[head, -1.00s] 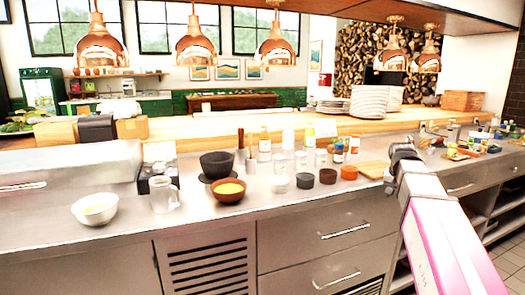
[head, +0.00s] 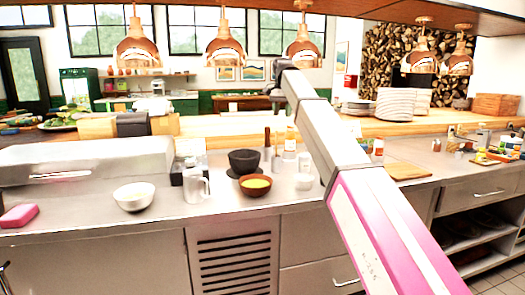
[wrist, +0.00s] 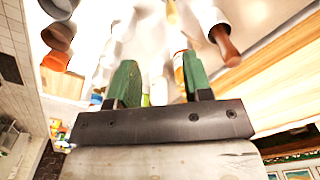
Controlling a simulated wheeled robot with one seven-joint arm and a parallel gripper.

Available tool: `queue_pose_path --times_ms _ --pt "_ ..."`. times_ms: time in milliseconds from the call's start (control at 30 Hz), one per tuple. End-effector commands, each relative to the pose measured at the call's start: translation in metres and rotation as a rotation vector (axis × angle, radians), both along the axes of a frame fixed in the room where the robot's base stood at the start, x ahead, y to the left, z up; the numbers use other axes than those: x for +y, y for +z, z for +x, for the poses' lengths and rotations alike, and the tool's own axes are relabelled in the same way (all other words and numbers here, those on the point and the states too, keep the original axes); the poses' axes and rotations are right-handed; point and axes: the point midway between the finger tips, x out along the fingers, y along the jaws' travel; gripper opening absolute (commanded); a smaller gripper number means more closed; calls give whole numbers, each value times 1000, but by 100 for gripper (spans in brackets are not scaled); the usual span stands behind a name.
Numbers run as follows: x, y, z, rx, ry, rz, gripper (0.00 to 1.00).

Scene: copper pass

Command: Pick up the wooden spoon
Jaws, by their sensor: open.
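I cannot clearly make out a wooden spoon. A brown, wooden-looking upright handle (head: 267,138) stands behind the dark mortar-like bowl (head: 244,161) on the steel counter; I cannot tell if it is the spoon. A brown rounded handle also shows at the upper right of the wrist view (wrist: 228,45), beside a pale cup-like shape. My gripper (wrist: 160,80) has its two green fingers apart, with nothing clearly held between them. The handle lies beyond and to the right of the right finger. In the head view my arm rises over the counter, and the fingers are not distinguishable.
A brown bowl with yellow contents (head: 255,186), a clear jug (head: 195,187) and a white bowl (head: 134,196) stand along the counter. A pink block (head: 19,216) lies at the left. A cutting board (head: 406,171) lies right of my arm. Copper lamps (head: 303,48) hang above.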

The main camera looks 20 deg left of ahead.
Motion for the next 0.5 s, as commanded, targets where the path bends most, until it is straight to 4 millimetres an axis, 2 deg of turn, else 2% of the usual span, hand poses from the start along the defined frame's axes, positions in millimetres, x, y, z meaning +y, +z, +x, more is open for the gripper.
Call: queue_pose_path --times_ms 33,167,500 --pt "8 5 0 4 2 -1 46" --pt "13 1 -3 12 1 -2 46" --pt "12 -46 -3 12 1 -2 46"
